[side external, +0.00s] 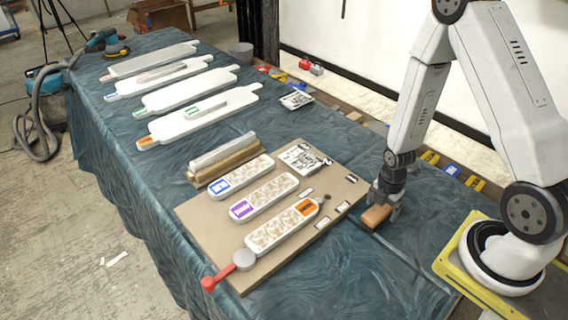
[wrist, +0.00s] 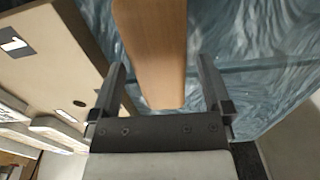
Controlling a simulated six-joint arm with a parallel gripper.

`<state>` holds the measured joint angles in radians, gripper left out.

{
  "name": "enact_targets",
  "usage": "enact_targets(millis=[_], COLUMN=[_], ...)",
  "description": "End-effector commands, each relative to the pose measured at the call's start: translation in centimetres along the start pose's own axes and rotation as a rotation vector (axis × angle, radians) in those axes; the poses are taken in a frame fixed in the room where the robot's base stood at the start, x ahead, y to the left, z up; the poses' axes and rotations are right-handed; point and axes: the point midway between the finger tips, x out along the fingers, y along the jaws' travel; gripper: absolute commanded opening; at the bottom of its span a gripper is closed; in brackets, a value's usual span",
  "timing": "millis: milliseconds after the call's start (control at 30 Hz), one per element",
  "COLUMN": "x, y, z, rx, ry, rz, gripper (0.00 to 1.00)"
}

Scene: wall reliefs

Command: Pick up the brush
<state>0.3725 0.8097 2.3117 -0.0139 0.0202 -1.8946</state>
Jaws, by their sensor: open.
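The brush (side external: 377,215) appears as a brown wooden block on the blue cloth, just off the right edge of the tan board. Its bristles are not visible. In the wrist view its smooth wooden body (wrist: 152,48) runs from the top edge down between the fingers. My gripper (side external: 383,199) points down over the brush, its fingers around it. In the wrist view my gripper (wrist: 161,68) is open, with one finger on each side of the wood.
The tan board (side external: 335,185) holds several white relief panels (side external: 283,228), label cards and a red-handled tool (side external: 229,270). More white panels (side external: 203,115) lie farther back on the cloth-covered table (side external: 130,190). Coloured blocks line the wall side. Cloth in front of the brush is clear.

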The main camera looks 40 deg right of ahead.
Motion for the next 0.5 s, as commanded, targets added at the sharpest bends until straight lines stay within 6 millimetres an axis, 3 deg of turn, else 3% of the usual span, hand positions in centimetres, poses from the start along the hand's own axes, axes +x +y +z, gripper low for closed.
enact_targets(millis=[233, 500], x=[1.9, 2.4], y=[0.0, 0.0], z=[0.0, 0.0], rx=[0.0, 0.0], ry=[0.001, 0.0], rz=[-0.002, 0.001], gripper=[1.0, 1.0])
